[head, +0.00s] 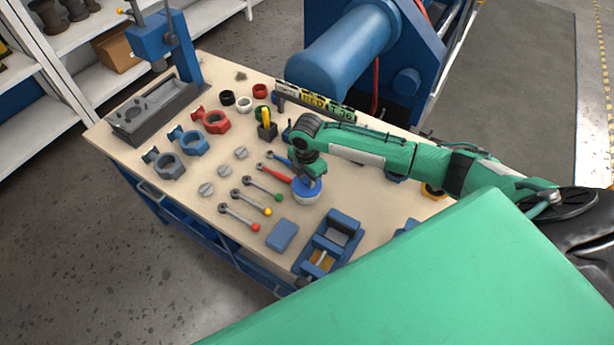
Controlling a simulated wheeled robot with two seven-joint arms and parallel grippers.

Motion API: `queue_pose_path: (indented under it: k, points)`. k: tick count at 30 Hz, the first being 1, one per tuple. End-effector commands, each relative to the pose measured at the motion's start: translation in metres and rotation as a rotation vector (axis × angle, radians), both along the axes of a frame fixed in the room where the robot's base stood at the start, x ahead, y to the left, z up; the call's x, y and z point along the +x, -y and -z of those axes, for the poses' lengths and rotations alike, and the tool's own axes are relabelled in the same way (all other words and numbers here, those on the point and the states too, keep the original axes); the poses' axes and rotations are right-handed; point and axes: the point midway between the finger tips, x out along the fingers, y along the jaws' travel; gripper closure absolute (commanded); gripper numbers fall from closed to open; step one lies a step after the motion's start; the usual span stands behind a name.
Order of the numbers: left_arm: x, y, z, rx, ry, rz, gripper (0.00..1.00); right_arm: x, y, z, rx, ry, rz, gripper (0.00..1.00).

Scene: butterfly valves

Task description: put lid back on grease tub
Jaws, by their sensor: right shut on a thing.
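The grease tub (306,199) is a small white round tub standing on the workbench near its middle. The blue lid (307,187) is over the tub's top, directly under my right gripper (308,178). My right gripper points down and is shut on the lid; its fingers are small and partly hidden by the wrist. I cannot tell whether the lid touches the tub's rim or hangs just above it. My left gripper is out of view.
Levers with coloured knobs (238,217) lie left of the tub. Valve bodies (193,142) stand on the left of the workbench (221,267). A large blue machine (345,50) stands behind.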

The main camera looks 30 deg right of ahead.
Motion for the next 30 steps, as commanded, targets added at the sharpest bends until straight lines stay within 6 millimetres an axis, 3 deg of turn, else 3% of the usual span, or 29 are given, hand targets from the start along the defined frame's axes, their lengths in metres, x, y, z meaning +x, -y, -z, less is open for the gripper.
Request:
queue_pose_path:
  k: [30]
  points:
    - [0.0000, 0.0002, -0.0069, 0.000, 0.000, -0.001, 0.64, 0.0003, -0.0002, 0.0004, 0.000, 0.001, 0.000, 0.96]
